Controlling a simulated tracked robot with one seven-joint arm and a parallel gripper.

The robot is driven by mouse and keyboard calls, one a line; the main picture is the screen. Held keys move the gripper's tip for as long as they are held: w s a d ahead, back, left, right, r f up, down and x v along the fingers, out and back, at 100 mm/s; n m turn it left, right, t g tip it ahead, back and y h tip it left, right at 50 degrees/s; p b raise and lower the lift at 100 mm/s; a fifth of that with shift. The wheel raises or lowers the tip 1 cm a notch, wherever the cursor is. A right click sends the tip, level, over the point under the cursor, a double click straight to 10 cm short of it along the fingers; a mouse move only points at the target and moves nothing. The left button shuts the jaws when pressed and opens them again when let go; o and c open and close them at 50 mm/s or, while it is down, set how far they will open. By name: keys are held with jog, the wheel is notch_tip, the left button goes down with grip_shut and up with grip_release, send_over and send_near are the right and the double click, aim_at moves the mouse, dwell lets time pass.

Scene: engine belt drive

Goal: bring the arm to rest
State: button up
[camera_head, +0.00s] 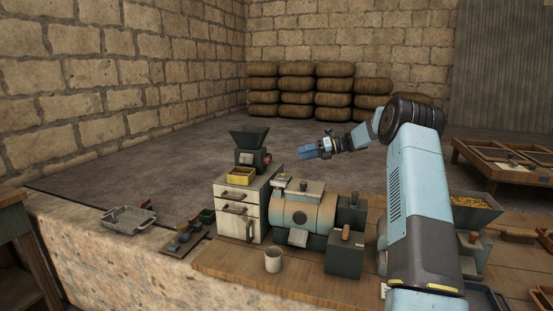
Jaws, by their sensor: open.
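My arm rises at the right of the view and bends left at its black joint. My gripper (308,151) is at the arm's end, pointing left, in the air above and behind the engine (303,212). Its blue fingers look apart, with nothing seen between them. The engine is a tan drum with dark end parts on the wooden bench top. No belt can be made out at this size.
A white drawer cabinet (232,207) bears a dark hopper mill (249,147) and a yellow tray (240,176), left of my gripper. A pale cup (273,260) stands in front. A grey tray (128,219) sits on the stone ledge. Stacked sacks (318,90) line the far wall.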

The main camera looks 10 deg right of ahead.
jog(key=s+a+r+n+h, duration=0.3)
jog(key=s+a+r+n, duration=0.15)
jog(key=s, duration=0.45)
jog(key=s+a+r+n+g+h, duration=0.1)
jog(key=s+a+r+n+h, duration=0.1)
jog(key=s+a+r+n, duration=0.45)
jog(key=s+a+r+n+h, duration=0.1)
jog(key=s+a+n+h, duration=0.15)
jog(key=s, duration=0.75)
jog(key=s+d+f+n+t+h, duration=0.1)
jog(key=s+n, duration=0.4)
jog(key=s, duration=0.5)
jog(key=s+d+f+n+t+h, duration=0.1)
jog(key=s+d+n+h, duration=0.1)
jog(key=s+n, duration=0.4)
jog(key=s+d+f+n+t+h, duration=0.1)
jog(key=s+n+h, duration=0.3)
jog(key=s, duration=1.2)
jog(key=shift+d+f+n, duration=0.45)
jog(key=shift+d+n, duration=0.1)
jog(key=shift+n, duration=0.1)
jog(key=shift+s, duration=0.1)
jog(key=shift+c, duration=0.9)
jog(key=shift+s, duration=0.1)
jog(key=shift+c, duration=0.2)
